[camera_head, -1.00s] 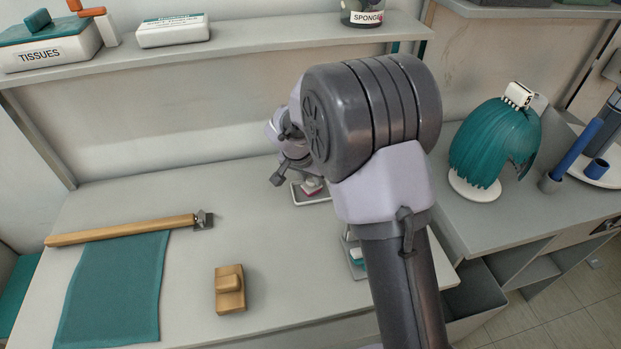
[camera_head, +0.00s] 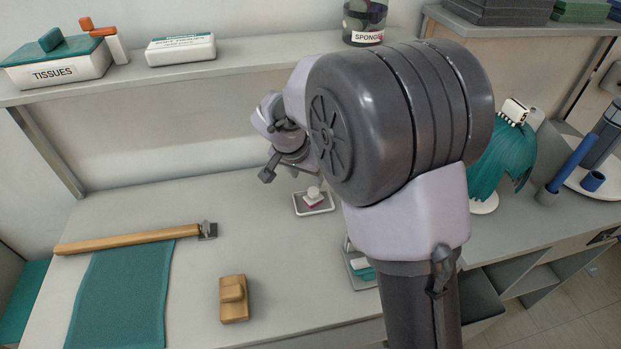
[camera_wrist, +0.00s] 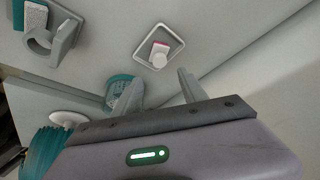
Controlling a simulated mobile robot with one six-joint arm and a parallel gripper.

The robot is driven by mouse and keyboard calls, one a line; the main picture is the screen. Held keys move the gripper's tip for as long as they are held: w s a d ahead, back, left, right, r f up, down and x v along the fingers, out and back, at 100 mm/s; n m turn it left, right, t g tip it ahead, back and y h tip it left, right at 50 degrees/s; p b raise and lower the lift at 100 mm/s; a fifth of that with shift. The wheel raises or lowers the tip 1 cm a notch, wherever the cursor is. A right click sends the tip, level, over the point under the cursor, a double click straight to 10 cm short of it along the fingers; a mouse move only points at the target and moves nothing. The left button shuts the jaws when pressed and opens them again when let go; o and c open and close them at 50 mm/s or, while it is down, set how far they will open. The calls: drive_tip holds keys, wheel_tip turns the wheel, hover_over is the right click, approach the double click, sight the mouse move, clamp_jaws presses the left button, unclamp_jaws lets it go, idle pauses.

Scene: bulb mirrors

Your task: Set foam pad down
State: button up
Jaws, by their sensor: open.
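The pad (camera_wrist: 159,48) and the tray (camera_wrist: 140,47) also show in the wrist view, beyond my fingertips. My gripper (camera_head: 270,163) is above the counter, up and left of the tray in the head view. Its two fingers (camera_wrist: 160,87) stand apart in the wrist view with nothing between them. The gripper is clear of the pad.
A wooden block (camera_head: 234,299), a teal cloth (camera_head: 120,295) and a wood-handled tool (camera_head: 130,241) lie on the left counter. A teal wig (camera_head: 500,160) stands on the right. A shelf (camera_head: 240,62) runs behind. My arm hides part of the counter.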

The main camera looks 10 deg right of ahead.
drive_tip(key=s+r+y, duration=0.1)
drive_tip(key=s+r, duration=0.6)
drive_tip(key=r, duration=0.2)
drive_tip(key=s+a+r+n+t+y, duration=0.1)
drive_tip(key=s+r+n+t+y, duration=0.1)
drive_tip(key=s, duration=2.1)
wheel_tip(320, 180, up, 2)
drive_tip(key=shift+r+n+y, duration=0.1)
drive_tip(key=shift+n+y, duration=0.4)
drive_tip(key=shift+y, duration=0.4)
drive_tip(key=shift+a, duration=0.1)
